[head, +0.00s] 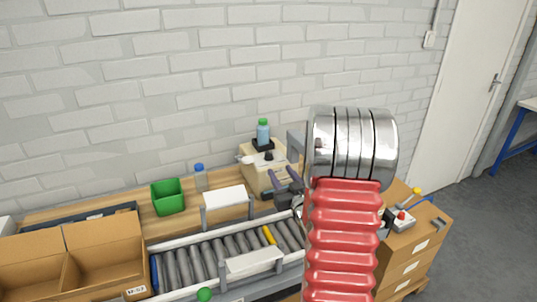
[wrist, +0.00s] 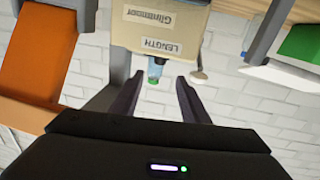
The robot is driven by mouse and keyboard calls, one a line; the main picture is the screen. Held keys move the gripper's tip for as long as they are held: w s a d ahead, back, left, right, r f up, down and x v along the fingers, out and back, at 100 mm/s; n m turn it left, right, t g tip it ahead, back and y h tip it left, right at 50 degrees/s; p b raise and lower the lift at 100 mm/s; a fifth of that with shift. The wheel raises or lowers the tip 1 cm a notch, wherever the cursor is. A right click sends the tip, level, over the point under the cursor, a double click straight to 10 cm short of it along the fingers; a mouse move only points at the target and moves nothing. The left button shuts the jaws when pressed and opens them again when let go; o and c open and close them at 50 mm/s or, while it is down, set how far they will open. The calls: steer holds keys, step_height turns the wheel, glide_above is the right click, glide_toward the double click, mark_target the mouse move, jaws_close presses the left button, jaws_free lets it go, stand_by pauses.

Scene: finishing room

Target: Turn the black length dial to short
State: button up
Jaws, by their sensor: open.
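The cream tape machine (head: 257,176) stands on the wooden bench, right of centre in the head view. In the wrist view its cream face (wrist: 150,30) appears upside down, with a "LENGTH" label (wrist: 169,47).
A blue bottle with a green cap (head: 263,132) stands on the machine. A green bin (head: 168,197) and a blue-capped bottle (head: 200,178) are left. A roller conveyor (head: 205,259) runs in front.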

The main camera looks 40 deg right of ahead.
mark_target(271, 155)
steer(key=x, duration=1.3)
steer(key=shift+w+d, duration=0.1)
steer(key=shift+w, duration=0.3)
steer(key=c, duration=1)
steer(key=shift+d+n+t+y, duration=0.1)
steer(key=shift+n+t+y, duration=0.2)
steer(key=shift+n+y, duration=0.25)
jaws_close()
jaws_free()
steer(key=shift+r+n+t+y, duration=0.15)
steer(key=shift+n+t+y, duration=0.15)
steer(key=shift+n+y, duration=0.9)
steer(key=shift+m+y, duration=0.25)
steer(key=shift+y, duration=0.3)
